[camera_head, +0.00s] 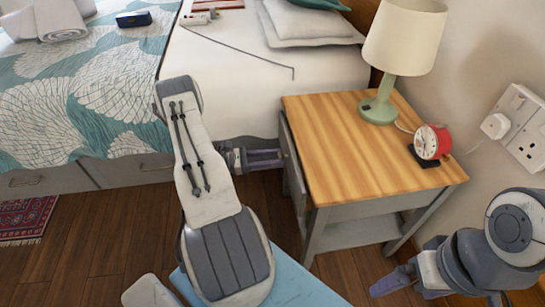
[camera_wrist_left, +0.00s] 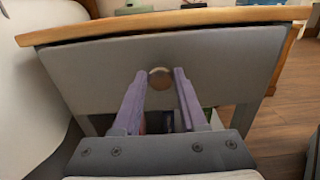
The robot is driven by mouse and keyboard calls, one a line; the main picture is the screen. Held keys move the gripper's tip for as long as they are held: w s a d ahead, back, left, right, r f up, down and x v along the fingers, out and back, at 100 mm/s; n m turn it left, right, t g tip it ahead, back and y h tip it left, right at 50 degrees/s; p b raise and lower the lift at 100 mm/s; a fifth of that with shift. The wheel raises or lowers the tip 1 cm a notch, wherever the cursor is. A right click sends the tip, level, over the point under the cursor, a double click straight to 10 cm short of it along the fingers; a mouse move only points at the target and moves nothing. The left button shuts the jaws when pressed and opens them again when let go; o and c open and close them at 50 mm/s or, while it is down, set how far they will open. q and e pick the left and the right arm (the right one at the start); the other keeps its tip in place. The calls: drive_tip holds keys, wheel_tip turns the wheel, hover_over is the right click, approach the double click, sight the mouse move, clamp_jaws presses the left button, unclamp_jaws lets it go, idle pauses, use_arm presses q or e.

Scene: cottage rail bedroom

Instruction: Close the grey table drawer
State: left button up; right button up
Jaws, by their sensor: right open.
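The grey drawer front (camera_head: 292,165) is on the left side of the wood-topped grey table (camera_head: 365,150) in the head view. It appears to stand out slightly from the table, but the gap is hard to judge. In the left wrist view the drawer front (camera_wrist_left: 100,75) fills the middle, with a round metal knob (camera_wrist_left: 160,80). My left gripper (camera_head: 279,158) is open, and its two purple fingers point at the drawer front, one on each side of the knob. I cannot tell whether they touch it. My right gripper (camera_head: 388,284) is low at the right, by the table's front leg.
A green lamp (camera_head: 378,108) and a red alarm clock (camera_head: 431,142) stand on the tabletop. The white bed (camera_head: 240,85) is just behind my left gripper. A wall socket (camera_head: 520,128) is at the right.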

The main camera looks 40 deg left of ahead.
use_arm(q)
clamp_jaws()
drive_tip(key=shift+a, duration=0.15)
idle(0.9)
